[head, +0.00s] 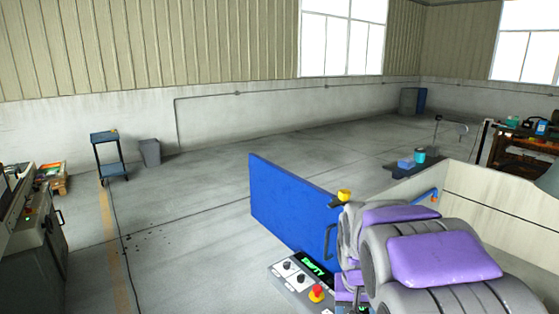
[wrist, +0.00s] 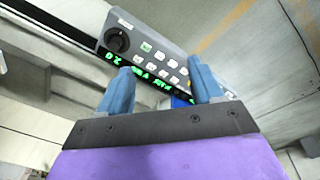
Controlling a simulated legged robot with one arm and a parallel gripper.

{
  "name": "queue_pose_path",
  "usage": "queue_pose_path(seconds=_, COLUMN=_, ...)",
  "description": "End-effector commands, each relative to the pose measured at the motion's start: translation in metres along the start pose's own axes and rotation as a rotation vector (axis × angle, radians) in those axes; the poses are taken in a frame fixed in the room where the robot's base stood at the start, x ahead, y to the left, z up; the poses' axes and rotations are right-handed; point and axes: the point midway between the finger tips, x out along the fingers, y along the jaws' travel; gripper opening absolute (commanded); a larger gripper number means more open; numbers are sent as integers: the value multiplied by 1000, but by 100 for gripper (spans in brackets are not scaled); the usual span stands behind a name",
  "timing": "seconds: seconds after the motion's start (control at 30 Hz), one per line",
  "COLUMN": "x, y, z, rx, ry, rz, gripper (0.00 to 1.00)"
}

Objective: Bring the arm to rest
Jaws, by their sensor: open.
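My gripper (wrist: 159,66) shows in the wrist view, its two blue-grey fingers apart with nothing between them. Beyond the fingertips is a grey control panel (wrist: 178,45) with a black knob, several pale buttons and a green lit display. How far the fingers are from the panel I cannot tell. In the head view my folded purple and grey arm (head: 440,258) fills the lower right, and the fingers cannot be made out there. A control panel (head: 288,277) with a red button and green display is just left of the arm, partly hidden by it.
A blue upright panel (head: 290,205) with a handle stands close to the left of my arm. A pale-walled machine tank (head: 500,195) is behind it on the right. A blue trolley (head: 108,155) and grey bin (head: 150,152) stand far left. The middle floor is clear.

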Motion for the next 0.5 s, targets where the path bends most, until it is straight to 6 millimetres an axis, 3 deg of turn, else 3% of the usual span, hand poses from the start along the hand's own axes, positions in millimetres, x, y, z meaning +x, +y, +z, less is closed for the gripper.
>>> queue_pose_path(seconds=0.17, x=-18, y=7, z=72, rx=-21, ry=-60, rz=-16, gripper=66)
queue_pose_path(seconds=0.5, x=-28, y=14, z=210, rx=-92, ry=-183, rz=-52, gripper=66)
